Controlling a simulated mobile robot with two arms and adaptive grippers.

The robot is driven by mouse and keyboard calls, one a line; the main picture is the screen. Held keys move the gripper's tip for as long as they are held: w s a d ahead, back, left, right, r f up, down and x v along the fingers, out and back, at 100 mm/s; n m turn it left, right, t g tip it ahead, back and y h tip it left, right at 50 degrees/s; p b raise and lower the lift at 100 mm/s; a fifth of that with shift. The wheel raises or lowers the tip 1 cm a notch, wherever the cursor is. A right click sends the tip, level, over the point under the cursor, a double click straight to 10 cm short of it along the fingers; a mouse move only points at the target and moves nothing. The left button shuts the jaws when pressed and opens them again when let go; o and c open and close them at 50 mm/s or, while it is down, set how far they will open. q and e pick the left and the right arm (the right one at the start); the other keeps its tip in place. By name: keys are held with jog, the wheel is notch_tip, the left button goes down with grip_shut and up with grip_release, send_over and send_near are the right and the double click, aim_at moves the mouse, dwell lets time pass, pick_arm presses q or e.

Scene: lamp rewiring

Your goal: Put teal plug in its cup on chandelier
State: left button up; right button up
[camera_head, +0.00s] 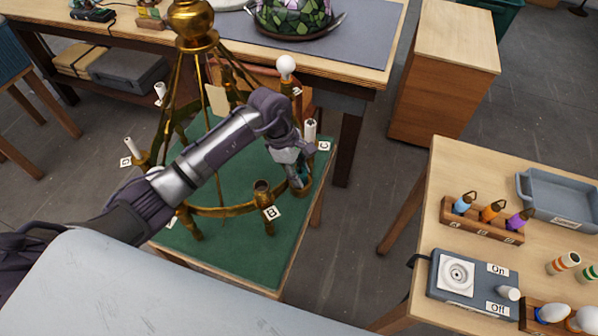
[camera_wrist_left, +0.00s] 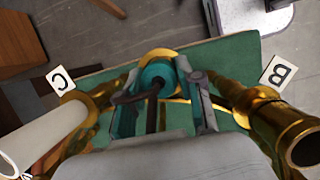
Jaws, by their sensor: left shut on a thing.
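The brass chandelier (camera_head: 195,40) stands over a green-topped table, with cups on its ring and letter cards. My left gripper (camera_head: 298,172) reaches over the ring between the cards B (camera_head: 271,212) and C (camera_head: 324,146). In the left wrist view it (camera_wrist_left: 160,90) is shut on the teal plug (camera_wrist_left: 157,72), with a dark rod or cord running back from it. The plug is at a brass cup (camera_wrist_left: 160,54) of the ring; I cannot tell whether it is seated. In the head view my gripper mostly hides the plug. My right gripper is not in view.
An empty brass cup (camera_head: 262,190) at B and a white candle sleeve (camera_head: 310,130) at C flank my gripper. A white bulb (camera_head: 286,67) rises behind. At right, a table holds a rack (camera_head: 480,220) of blue, orange and purple plugs, a switch box (camera_head: 470,280) and a tray (camera_head: 565,200).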

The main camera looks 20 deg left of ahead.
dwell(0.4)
pick_arm(q)
jog(key=shift+f+b, duration=0.2)
jog(key=shift+b, duration=0.2)
dwell(0.4)
jog(key=o, duration=1.2)
jog(key=shift+r, duration=0.1)
